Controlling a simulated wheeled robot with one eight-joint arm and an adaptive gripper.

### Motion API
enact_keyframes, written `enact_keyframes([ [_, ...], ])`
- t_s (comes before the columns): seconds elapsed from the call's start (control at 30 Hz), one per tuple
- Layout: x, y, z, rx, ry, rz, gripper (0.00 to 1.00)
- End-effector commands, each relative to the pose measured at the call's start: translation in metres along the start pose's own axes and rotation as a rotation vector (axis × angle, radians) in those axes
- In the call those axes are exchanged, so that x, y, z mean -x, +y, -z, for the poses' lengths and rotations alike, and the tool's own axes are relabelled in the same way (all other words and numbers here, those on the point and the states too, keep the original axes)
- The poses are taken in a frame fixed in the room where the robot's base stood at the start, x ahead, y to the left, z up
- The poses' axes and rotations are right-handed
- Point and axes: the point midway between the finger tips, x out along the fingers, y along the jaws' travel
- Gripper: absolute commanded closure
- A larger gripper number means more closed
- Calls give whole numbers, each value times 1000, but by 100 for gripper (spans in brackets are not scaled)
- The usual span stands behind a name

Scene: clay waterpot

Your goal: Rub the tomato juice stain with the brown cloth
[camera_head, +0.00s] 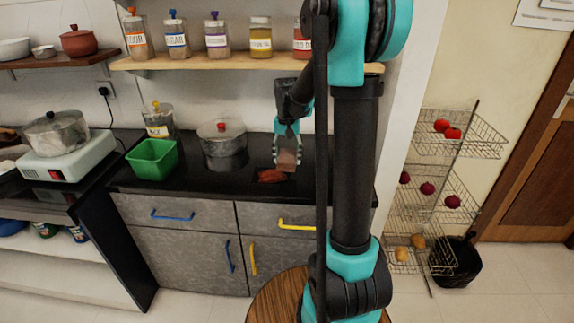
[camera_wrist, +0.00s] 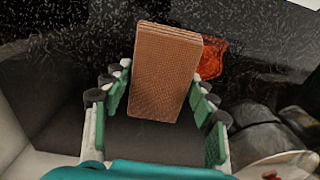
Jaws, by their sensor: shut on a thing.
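The brown cloth (camera_head: 287,158) is a folded, block-like piece held upright between my gripper's fingers. In the wrist view the cloth (camera_wrist: 163,72) stands out past the fingertips. My gripper (camera_wrist: 160,95) is shut on it, with a green-padded finger on either side. My gripper (camera_head: 286,150) points down over the counter in the head view. The tomato juice stain (camera_head: 270,176) is a red patch on the black countertop, just below and left of the cloth. In the wrist view the stain (camera_wrist: 212,58) shows beside the cloth, partly hidden by it. I cannot tell whether they touch.
The black countertop (camera_head: 215,183) carries a lidded pot (camera_head: 223,150), a green bin (camera_head: 152,160) and a labelled jar (camera_head: 158,121) left of my gripper. A wooden shelf (camera_head: 195,62) with several jars hangs above. Free counter lies between the pot and the front edge.

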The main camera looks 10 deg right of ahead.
Motion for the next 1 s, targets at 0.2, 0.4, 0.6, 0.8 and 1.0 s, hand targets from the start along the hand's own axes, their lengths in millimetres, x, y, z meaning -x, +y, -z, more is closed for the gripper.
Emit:
enact_keyframes([
  [0.2, 19, 0, 6, 0, 0, 0, 74],
  [0.4, 25, 0, 8, 1, 0, 0, 74],
  [0.6, 25, 0, 8, 1, 0, 0, 74],
  [0.8, 25, 0, 8, 1, 0, 0, 74],
  [1.0, 30, -2, 7, 2, 0, 0, 74],
])
